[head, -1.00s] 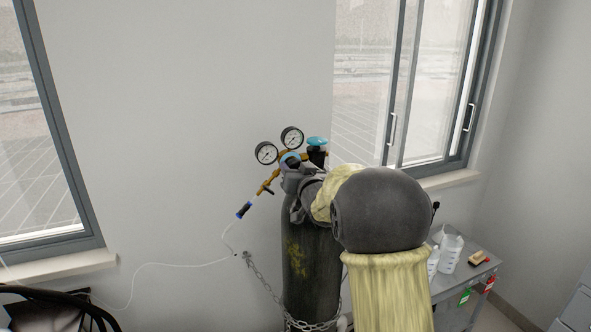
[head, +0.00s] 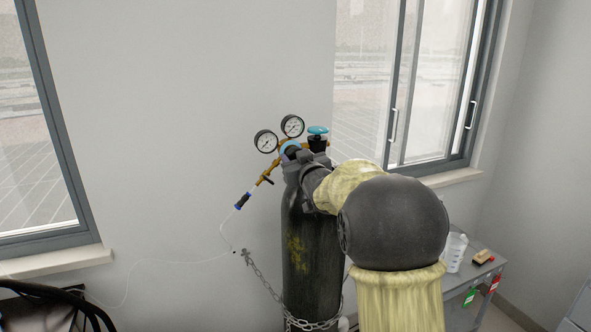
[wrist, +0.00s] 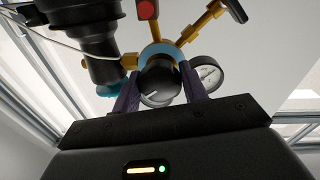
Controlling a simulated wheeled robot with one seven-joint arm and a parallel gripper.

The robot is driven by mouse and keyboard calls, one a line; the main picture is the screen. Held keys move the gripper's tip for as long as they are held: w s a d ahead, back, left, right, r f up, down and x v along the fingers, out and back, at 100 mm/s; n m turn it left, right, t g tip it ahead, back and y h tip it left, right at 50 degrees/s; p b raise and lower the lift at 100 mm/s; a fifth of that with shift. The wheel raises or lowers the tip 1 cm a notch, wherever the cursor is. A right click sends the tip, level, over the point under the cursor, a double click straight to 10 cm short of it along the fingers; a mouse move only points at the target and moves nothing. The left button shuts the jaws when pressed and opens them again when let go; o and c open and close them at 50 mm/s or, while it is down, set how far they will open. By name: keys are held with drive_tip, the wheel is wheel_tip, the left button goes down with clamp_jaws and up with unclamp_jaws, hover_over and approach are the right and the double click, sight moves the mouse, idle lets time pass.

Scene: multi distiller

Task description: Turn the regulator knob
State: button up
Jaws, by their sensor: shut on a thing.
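The regulator knob (wrist: 158,84) is black with a white mark on its face. In the wrist view it sits between my two fingers, in front of the regulator's blue body (wrist: 157,53). My gripper (wrist: 159,91) is shut on the knob, one finger on each side. In the head view my gripper (head: 297,158) is at the regulator, whose blue part (head: 289,149) shows just behind it. My gripper and arm hide most of the knob there. Two round gauges (head: 266,141) stand above the brass fittings.
The dark gas cylinder (head: 312,265) is chained to the wall below my gripper. A blue-topped valve (head: 317,131) stands close to the right of the regulator. A thin hose (head: 221,225) hangs to the left.

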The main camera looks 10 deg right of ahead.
drive_tip(key=n+b, duration=0.5)
drive_tip(key=shift+f+n+b, duration=0.15)
drive_tip(key=shift+n+b, duration=0.15)
drive_tip(key=shift+n, duration=0.1)
drive_tip(key=shift+r+n+t+y+b, duration=0.15)
drive_tip(key=shift+n+b, duration=0.5)
drive_tip(key=shift+n, duration=0.45)
drive_tip(key=shift+r+n+t+y+b, duration=0.15)
drive_tip(key=shift+n+b, duration=0.5)
drive_tip(key=shift+n, duration=0.45)
drive_tip(key=o, duration=1)
drive_tip(key=shift+f, duration=0.1)
drive_tip(key=shift+c, duration=0.2)
drive_tip(key=shift+s, duration=0.1)
drive_tip(key=s+d+f+b, duration=0.1)
drive_tip(key=s+d+b, duration=0.2)
drive_tip(key=s, duration=1.4)
